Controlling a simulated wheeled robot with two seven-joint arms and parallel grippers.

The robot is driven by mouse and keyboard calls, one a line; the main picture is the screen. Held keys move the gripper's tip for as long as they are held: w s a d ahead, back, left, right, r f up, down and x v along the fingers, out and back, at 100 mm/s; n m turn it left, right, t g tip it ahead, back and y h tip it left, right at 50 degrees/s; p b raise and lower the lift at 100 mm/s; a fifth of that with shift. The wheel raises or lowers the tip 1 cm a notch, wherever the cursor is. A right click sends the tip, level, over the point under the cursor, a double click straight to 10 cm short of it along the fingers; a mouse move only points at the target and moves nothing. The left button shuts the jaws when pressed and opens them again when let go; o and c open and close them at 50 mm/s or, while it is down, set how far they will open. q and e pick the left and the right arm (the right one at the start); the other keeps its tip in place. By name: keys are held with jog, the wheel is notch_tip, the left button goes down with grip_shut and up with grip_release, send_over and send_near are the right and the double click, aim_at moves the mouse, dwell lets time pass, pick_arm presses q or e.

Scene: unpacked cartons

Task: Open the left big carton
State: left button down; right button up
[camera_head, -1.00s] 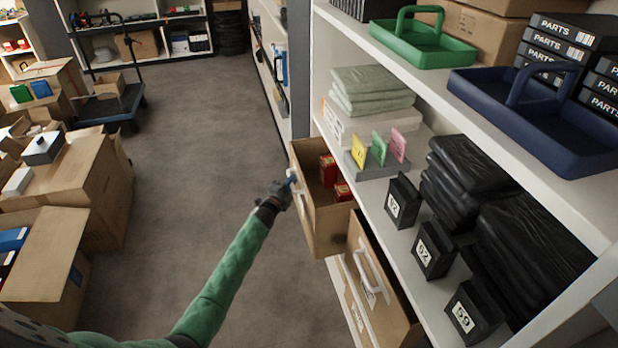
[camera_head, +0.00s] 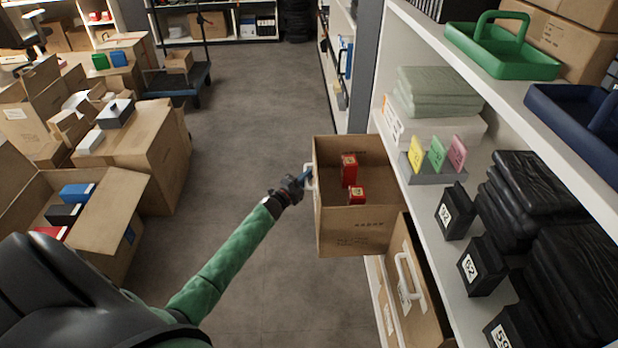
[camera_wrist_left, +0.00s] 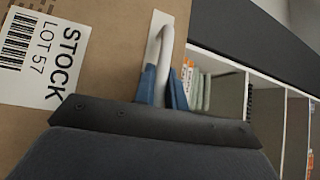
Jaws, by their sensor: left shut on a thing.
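The left big carton (camera_head: 352,238) is a brown cardboard drawer-like box, pulled well out of the shelf unit in the head view. Its top is open, and two red boxes (camera_head: 349,169) lie inside. My left gripper (camera_head: 306,180) is at its outer face, shut on the white handle (camera_head: 309,172). In the left wrist view the blue fingers (camera_wrist_left: 163,88) close around the white handle (camera_wrist_left: 172,50), beside a label reading STOCK LOT 57 (camera_wrist_left: 38,50). My right gripper is not in view.
A second carton (camera_head: 415,280) with a white handle sits in the shelf nearer to me. The shelf above holds black boxes (camera_head: 482,266) and colored cards (camera_head: 437,153). Open cartons (camera_head: 135,165) stand at the left. Grey floor between is clear.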

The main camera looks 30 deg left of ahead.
pick_arm(q)
jog(key=c, duration=1.5)
grip_release()
jog(key=shift+o, duration=0.2)
jog(key=v, duration=0.7)
jog(key=shift+s, duration=0.4)
jog(key=shift+f, duration=0.15)
jog(key=shift+s+a+f, duration=0.1)
